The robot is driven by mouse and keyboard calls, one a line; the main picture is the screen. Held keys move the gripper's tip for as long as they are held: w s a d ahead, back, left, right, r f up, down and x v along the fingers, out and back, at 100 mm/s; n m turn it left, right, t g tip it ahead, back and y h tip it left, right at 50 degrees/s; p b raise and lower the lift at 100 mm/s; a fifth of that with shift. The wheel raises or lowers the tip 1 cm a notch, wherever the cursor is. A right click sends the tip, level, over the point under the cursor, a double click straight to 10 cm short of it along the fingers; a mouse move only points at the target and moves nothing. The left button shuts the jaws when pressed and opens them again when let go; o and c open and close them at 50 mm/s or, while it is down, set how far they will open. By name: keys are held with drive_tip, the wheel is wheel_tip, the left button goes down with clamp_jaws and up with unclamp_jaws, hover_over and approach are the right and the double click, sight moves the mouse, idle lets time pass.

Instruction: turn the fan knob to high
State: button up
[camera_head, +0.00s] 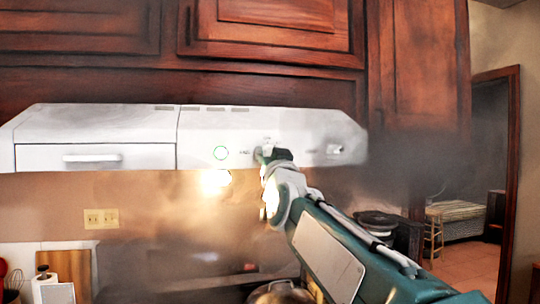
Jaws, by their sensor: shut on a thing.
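The white range hood (95,124) runs across the middle of the view under dark wood cabinets. My gripper (264,154) reaches up from the lower right to the panel between these two. It is shut on the fan knob, which the fingers mostly cover. The knob's setting and the printed labels cannot be read.
Smoke or steam hangs under the hood and at the right. A pot (281,293) sits on the stove below my arm. A cutting board (70,268) and a paper roll (50,288) stand at the lower left. Cabinets (268,38) close off the space above.

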drive_tip(key=shift+m, duration=0.6)
drive_tip(key=o, duration=1.1)
drive_tip(key=shift+w+a, duration=0.1)
drive_tip(key=shift+o, duration=0.2)
drive_tip(key=v, duration=1.2)
drive_tip(key=shift+a+f, duration=0.15)
drive_tip(key=shift+a, duration=0.05)
